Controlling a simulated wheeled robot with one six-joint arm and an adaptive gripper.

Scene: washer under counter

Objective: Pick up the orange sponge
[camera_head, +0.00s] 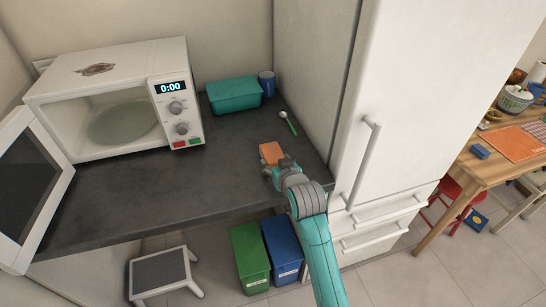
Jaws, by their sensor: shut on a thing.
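The orange sponge (270,152) is over the right part of the dark counter, near the refrigerator side. My gripper (276,164) reaches in from the front and is shut on the near end of the sponge. The sponge's far part sticks out past the fingers, and its near end is hidden by them. I cannot tell whether the sponge touches the counter or is slightly above it.
A white microwave (118,62) with its door open stands at the left. A teal container (234,95), a blue cup (267,84) and a green-handled utensil (288,122) lie behind the sponge. The dark counter (190,185) is clear in front. The white refrigerator (405,90) bounds the right.

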